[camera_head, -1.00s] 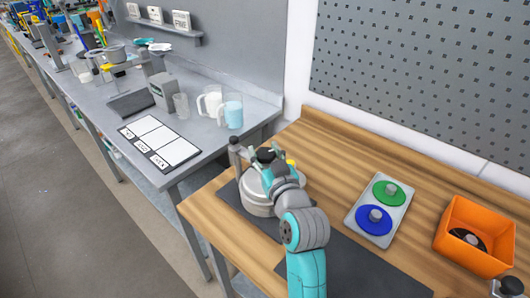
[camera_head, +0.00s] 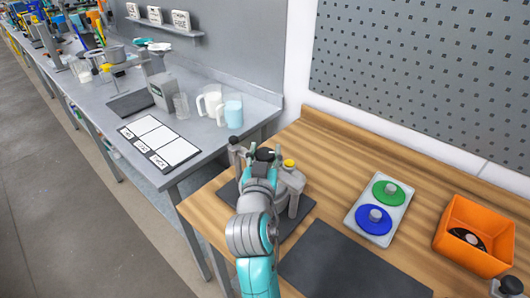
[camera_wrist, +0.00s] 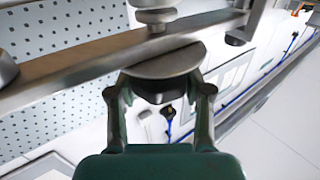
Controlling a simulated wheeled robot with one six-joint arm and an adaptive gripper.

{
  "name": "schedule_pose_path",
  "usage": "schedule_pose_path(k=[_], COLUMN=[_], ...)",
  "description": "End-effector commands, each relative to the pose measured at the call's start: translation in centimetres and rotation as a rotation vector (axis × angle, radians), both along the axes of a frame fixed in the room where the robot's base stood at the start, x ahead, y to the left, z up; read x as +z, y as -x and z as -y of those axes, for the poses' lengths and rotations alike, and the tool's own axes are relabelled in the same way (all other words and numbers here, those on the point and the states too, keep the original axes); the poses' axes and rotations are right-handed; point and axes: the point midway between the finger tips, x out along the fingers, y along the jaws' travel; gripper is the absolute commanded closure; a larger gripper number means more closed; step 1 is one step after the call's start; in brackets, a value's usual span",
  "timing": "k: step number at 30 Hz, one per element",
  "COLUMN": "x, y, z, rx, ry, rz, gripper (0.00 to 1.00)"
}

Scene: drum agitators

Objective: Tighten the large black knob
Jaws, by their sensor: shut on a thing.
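The large black knob (camera_head: 265,154) sits on top of the agitator machine (camera_head: 293,190) on the wooden bench. In the head view my gripper (camera_head: 262,160) is at the knob, and my wrist hides much of the machine's body. In the wrist view my gripper (camera_wrist: 160,82) has one finger on each side of a dark round knob (camera_wrist: 158,93) below a grey disc (camera_wrist: 168,62). It is shut on this knob. The exact finger contact is partly hidden by the disc.
A grey post (camera_head: 236,152) and a yellow cap (camera_head: 289,163) stand close beside my gripper. To the right are a tray (camera_head: 364,229) with green and blue discs, and an orange bin (camera_head: 480,207). A dark mat (camera_head: 345,268) lies bare in front.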

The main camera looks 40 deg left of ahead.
Motion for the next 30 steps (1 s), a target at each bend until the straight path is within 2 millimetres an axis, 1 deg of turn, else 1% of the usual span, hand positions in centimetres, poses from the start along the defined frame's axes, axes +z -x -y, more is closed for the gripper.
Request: schedule_pose_path(k=[2,14,30], x=[0.19,0.26,0.36], y=[0.16,0.10,-0.04], z=[-0.25,-0.27,-0.08], rx=[-0.046,-0.342,-0.836], ry=[-0.001,-0.001,-0.002], rz=[0.003,0.002,0.003], gripper=[0.85,0.85,0.85])
